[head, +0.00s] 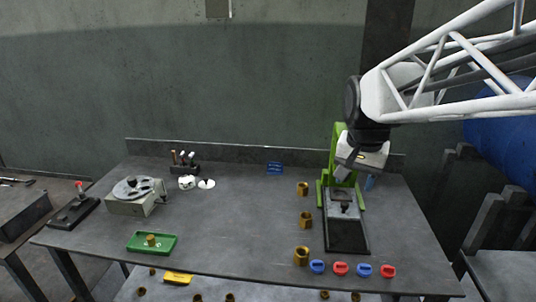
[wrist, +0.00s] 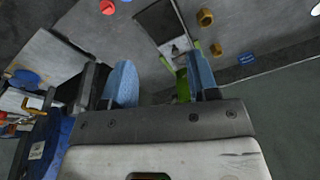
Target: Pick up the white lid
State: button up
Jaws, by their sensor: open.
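The white lid (head: 206,184) appears as a small pale disc with a dark spot on top, lying on the grey table left of centre. It sits just right of a small white pot-like item (head: 187,182), apart from it or nearly touching; I cannot tell. My gripper (head: 355,180) is far to the right of the lid, in front of the green press. In the wrist view my gripper (wrist: 162,75) shows two blue fingers spread apart with nothing between them.
The green press (head: 339,150) stands at the table's right. Brass nuts (head: 305,218) and red and blue pieces (head: 340,268) lie near it. A dark rack (head: 186,167) with upright tools is behind the lid. A grey device (head: 137,196) and green tray (head: 151,243) are left. The table's middle is clear.

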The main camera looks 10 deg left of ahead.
jog(key=w+a+m, duration=0.2)
jog(key=w+a, duration=0.7)
jog(key=w, duration=0.5)
jog(key=m+g, duration=0.2)
jog(key=m, duration=0.6)
send_over(206, 178)
jog(key=shift+w+f, duration=0.1)
jog(key=shift+f, duration=12)
jog(key=shift+f, duration=1.25)
jog(key=shift+f, duration=0.1)
